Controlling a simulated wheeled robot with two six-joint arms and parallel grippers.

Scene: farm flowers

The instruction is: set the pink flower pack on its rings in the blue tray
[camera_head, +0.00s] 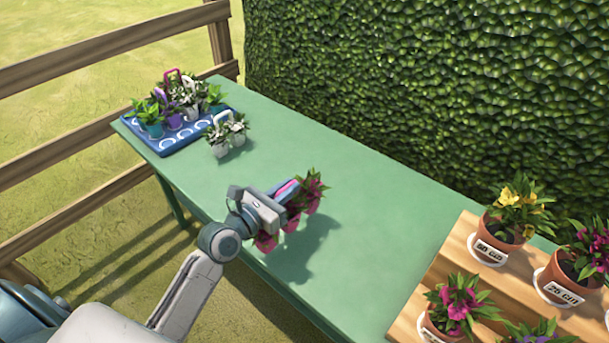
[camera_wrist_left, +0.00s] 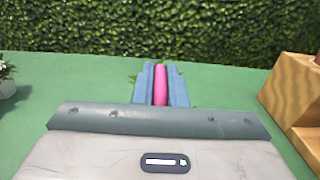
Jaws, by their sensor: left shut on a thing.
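The pink flower pack (camera_head: 311,190) has pink pots with dark pink flowers and green leaves. My left gripper (camera_head: 291,188) is shut on its pink handle and holds it above the middle of the green table, with a shadow below. In the left wrist view the pink handle (camera_wrist_left: 160,86) stands between the two blue fingers; the pots are hidden. The blue tray (camera_head: 180,142) lies at the table's far left end, with white rings along its near side. Several packs stand in it, one purple, one teal and one white. My right gripper is not in view.
A white flower pack (camera_head: 220,145) stands on the table just right of the tray. A wooden stepped stand (camera_head: 455,262) with several terracotta pots is at the right. A hedge (camera_head: 430,80) runs behind the table and a wooden fence (camera_head: 110,60) at the left. The table's middle is clear.

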